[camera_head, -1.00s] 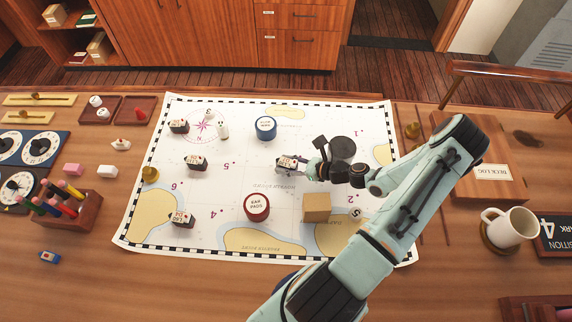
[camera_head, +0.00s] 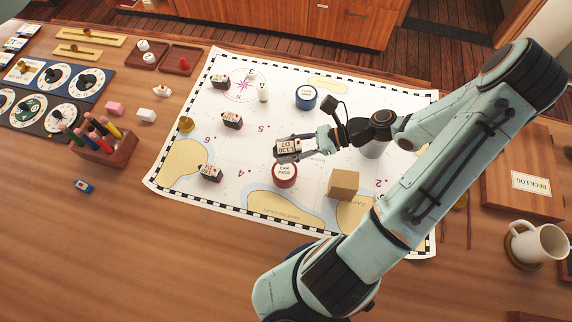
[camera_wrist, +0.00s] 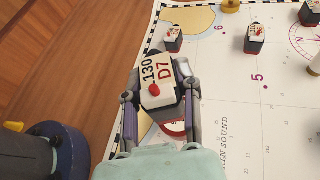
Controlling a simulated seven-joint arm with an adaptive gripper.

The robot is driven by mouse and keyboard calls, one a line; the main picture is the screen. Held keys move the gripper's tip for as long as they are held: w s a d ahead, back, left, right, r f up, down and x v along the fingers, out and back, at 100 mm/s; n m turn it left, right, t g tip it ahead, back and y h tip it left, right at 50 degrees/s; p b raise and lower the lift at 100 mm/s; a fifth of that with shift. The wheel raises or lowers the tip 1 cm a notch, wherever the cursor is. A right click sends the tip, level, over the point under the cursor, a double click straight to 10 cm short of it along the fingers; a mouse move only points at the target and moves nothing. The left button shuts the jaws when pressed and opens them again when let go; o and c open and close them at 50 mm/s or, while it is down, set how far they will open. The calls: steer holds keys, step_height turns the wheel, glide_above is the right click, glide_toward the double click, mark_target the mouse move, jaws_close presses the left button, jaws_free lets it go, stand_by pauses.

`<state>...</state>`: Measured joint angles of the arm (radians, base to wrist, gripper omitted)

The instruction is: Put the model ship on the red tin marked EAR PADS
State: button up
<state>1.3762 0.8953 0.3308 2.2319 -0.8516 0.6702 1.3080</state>
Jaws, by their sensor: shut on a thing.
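My gripper (camera_head: 300,146) is shut on a dark-hulled model ship (camera_head: 289,149) with a white top. In the wrist view, the ship (camera_wrist: 158,84) shows "130", a red "D7" and a red knob between the two fingers (camera_wrist: 160,97). The red tin marked EAR PADS (camera_head: 284,175) stands on the chart, just in front of the held ship in the head view. In the wrist view, a red-and-white part of the tin (camera_wrist: 173,129) shows below the ship, mostly hidden by my gripper. I cannot tell the height gap between ship and tin.
Similar ships (camera_head: 232,121) stand on the chart (camera_head: 250,190) to the left. A blue tin (camera_head: 306,97) is behind my gripper and a tan block (camera_head: 343,184) is right of the red tin. A pen rack (camera_head: 108,150) and a mug (camera_head: 540,243) stand off the chart.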

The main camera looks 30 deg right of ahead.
mark_target(284, 170)
steer(key=f, duration=0.7)
steer(key=shift+w+a+f, duration=0.15)
steer(key=shift+a+f, duration=0.05)
steer(key=shift+f, duration=0.2)
steer(key=shift+f, duration=0.15)
steer(key=o, duration=1)
